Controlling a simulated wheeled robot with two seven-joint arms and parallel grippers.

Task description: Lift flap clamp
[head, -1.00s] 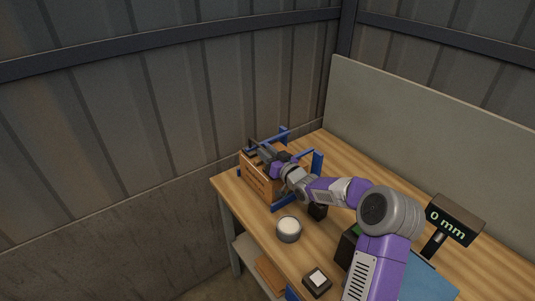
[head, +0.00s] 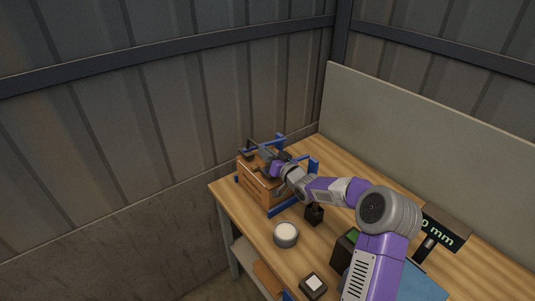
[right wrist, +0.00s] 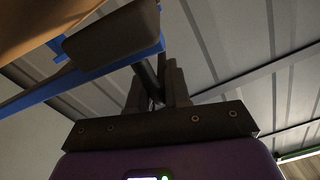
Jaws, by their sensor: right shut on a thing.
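A brown box (head: 262,187) sits in a blue frame (head: 287,207) at the far left corner of the table. A dark clamp bar (head: 250,146) shows above the box's top at the back left. My right gripper (head: 268,156) is over the box, shut on a thin dark part of the clamp. In the right wrist view, the fingers (right wrist: 160,88) close around a dark rod (right wrist: 148,76). A dark pad (right wrist: 112,34) and a blue bar (right wrist: 80,78) of the fixture are close by. The arm and hand hide part of the box top. My left gripper is out of view.
On the wooden table (head: 330,160) stand a round white-topped pot (head: 286,234), a small black block (head: 314,214) and a dark box with a white button (head: 313,284). A display (head: 446,226) stands at the right. A grey panel (head: 430,140) borders the back.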

